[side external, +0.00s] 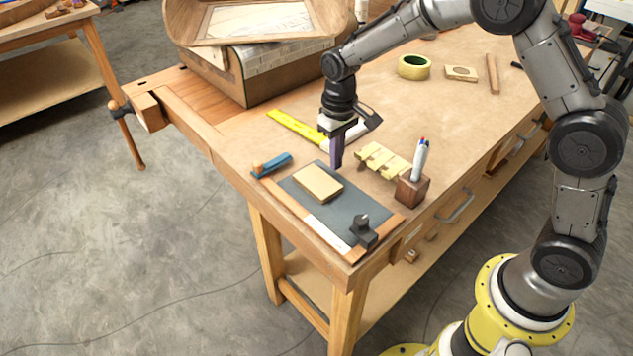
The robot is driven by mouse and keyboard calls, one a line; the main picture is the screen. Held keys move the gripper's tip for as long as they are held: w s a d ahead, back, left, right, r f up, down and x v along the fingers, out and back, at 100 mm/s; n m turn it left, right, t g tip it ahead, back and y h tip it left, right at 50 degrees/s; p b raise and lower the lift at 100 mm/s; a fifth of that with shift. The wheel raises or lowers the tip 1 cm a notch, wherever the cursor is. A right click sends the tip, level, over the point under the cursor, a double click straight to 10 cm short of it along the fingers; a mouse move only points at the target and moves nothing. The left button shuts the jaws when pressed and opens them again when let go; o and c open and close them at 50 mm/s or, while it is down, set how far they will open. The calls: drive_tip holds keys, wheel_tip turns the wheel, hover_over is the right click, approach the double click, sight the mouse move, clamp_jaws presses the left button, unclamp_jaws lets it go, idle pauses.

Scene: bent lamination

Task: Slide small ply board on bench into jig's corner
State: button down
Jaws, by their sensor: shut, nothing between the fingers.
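The small ply board (318,182) lies flat on a dark grey panel (347,206) at the near corner of the bench. It is a pale tan block, near the panel's far left part. Light wooden strips (325,236) edge the panel and meet near the bench corner, beside a black clamp (362,232); this looks like the jig's corner. The board sits apart from that corner. My gripper (337,166) is shut and empty, pointing down just behind and right of the board. Whether its tips touch the panel or the board is hard to tell.
A blue-handled tool (272,165) lies left of the panel. A yellow level or rule (297,126) lies behind my gripper. Slatted yellow pieces (383,160) and a wooden pen block (411,188) stand to the right. A large box (268,75) stands behind.

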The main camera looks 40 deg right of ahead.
sight(322, 177)
drive_tip(key=shift+f, duration=0.65)
drive_tip(key=shift+f, duration=0.2)
idle(0.3)
drive_tip(key=shift+r, duration=0.25)
idle(0.6)
drive_tip(key=shift+a, duration=2.8)
drive_tip(key=shift+d, duration=0.65)
drive_tip(key=shift+r, duration=3.55)
